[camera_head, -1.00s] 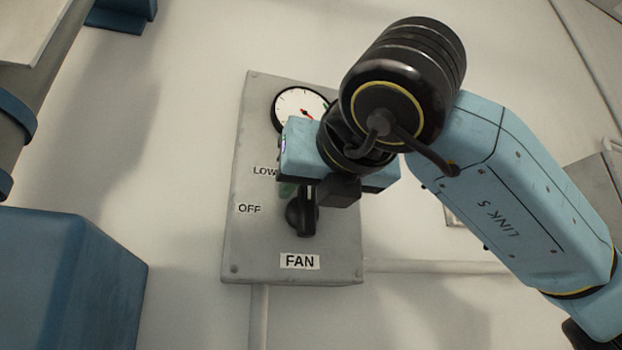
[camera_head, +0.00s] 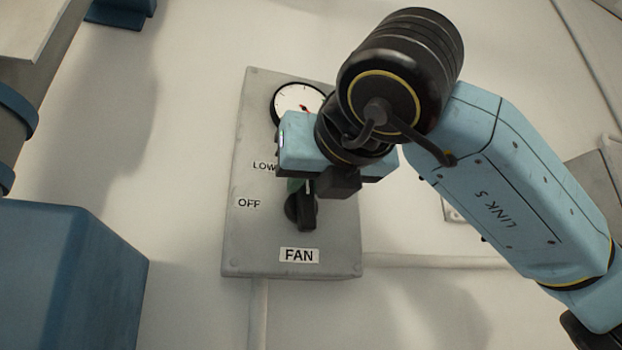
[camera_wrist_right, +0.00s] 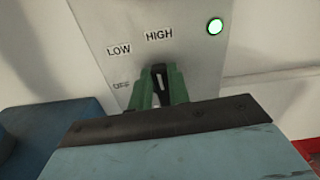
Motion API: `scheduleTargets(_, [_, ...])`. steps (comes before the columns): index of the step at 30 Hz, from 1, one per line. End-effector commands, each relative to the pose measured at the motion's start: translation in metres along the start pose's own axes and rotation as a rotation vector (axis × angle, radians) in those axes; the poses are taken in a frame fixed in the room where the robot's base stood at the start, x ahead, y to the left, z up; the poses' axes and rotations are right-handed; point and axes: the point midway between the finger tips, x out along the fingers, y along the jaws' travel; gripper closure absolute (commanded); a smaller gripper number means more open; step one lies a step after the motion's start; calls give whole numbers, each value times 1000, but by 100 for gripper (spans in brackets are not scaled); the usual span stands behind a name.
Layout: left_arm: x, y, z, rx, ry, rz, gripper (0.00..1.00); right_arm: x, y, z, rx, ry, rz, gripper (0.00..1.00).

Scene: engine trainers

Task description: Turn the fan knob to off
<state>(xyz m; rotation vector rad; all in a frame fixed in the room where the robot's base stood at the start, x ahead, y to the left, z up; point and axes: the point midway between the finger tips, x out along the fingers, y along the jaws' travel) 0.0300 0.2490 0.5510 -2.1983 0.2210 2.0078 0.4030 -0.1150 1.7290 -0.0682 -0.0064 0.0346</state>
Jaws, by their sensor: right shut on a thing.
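The fan knob (camera_head: 303,211) is black and sits on a grey wall panel (camera_head: 245,240) above the FAN label (camera_head: 299,255). The OFF label (camera_head: 249,203) is to the knob's left and the LOW label (camera_head: 264,166) is up and left of it. In the wrist view the knob (camera_wrist_right: 159,78) stands between the green fingers of my right gripper (camera_wrist_right: 159,90), which is shut on it. The knob's white mark points up, near the HIGH label (camera_wrist_right: 159,35). In the head view my gripper's body hides part of the knob and the HIGH label. My left gripper is not in view.
A round gauge (camera_head: 297,101) with a red needle is at the panel's top, partly behind my right wrist. A green lamp (camera_wrist_right: 215,26) is lit on the panel. A blue box-like object (camera_head: 75,270) stands at lower left. Wall below the panel is clear apart from pipes.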

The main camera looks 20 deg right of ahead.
Motion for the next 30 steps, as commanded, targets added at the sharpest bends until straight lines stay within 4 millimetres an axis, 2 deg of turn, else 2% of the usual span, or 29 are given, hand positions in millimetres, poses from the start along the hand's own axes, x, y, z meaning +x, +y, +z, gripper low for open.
scheduleTargets(1, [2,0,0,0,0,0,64,2,2,-5,-28,12,-1,100])
scheduleTargets(15, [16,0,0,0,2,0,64,3,10,-8,-434,16,0,100])
scheduleTargets(30, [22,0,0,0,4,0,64,3,17,-15,-910,19,4,100])
